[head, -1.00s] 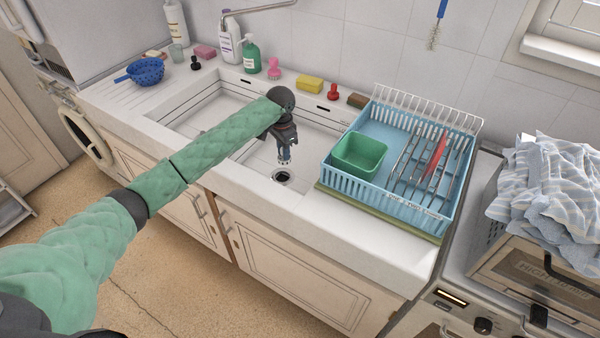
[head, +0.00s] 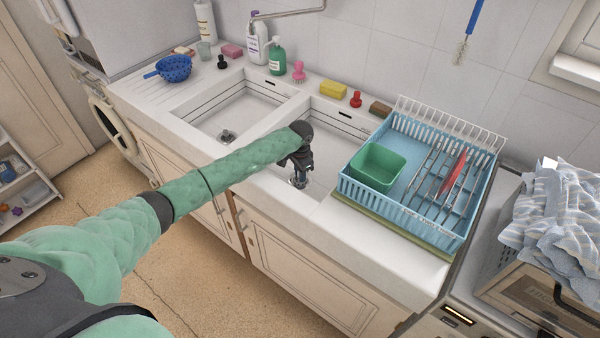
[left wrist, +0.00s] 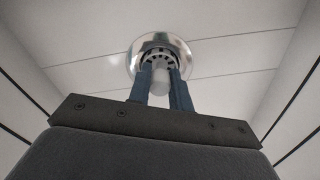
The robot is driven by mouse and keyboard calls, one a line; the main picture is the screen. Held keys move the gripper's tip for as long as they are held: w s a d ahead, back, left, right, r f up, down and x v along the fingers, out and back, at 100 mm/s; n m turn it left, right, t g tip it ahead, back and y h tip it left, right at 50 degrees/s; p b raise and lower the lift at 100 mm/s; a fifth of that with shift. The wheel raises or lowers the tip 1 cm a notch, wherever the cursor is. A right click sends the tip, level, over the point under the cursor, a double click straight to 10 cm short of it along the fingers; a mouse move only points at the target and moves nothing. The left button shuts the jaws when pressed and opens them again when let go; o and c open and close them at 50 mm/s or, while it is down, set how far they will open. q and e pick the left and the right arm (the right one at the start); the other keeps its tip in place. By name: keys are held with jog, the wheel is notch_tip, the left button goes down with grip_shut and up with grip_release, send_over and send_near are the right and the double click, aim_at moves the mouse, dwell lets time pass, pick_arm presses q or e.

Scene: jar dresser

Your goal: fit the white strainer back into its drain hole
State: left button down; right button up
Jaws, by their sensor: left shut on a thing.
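My left gripper (head: 300,180) points down into the right basin of the sink, over its drain hole. In the left wrist view the left gripper's two blue fingers (left wrist: 161,78) are shut on the pale knob of the white strainer (left wrist: 158,86). The strainer's slotted disc shows beyond the fingertips, inside the shiny metal ring of the drain hole (left wrist: 178,47). The disc looks roughly centred in the ring. I cannot tell whether it sits fully down. In the head view the gripper hides most of the strainer and hole. My right gripper is not in view.
The left basin has its own drain with a dark fitting (head: 228,136). A blue dish rack (head: 405,215) with a green tub (head: 377,165) stands close to the right of the basin. A yellow sponge (head: 333,89) and red stopper (head: 356,99) sit on the back ledge.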

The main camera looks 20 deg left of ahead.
pick_arm(q)
jog(key=shift+f, duration=0.4)
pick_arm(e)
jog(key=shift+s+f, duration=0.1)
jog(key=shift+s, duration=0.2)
pick_arm(q)
jog(key=c, duration=1.3)
grip_release()
jog(key=shift+f, duration=0.1)
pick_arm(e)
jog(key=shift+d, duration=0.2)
pick_arm(q)
jog(key=shift+r, duration=0.3)
notch_tip(320, 180, up, 4)
jog(key=shift+f+b, duration=0.1)
jog(key=shift+b, duration=0.8)
notch_tip(320, 180, up, 7)
jog(key=shift+f+b, duration=0.15)
jog(key=shift+b, duration=0.75)
jog(key=shift+r, duration=0.6)
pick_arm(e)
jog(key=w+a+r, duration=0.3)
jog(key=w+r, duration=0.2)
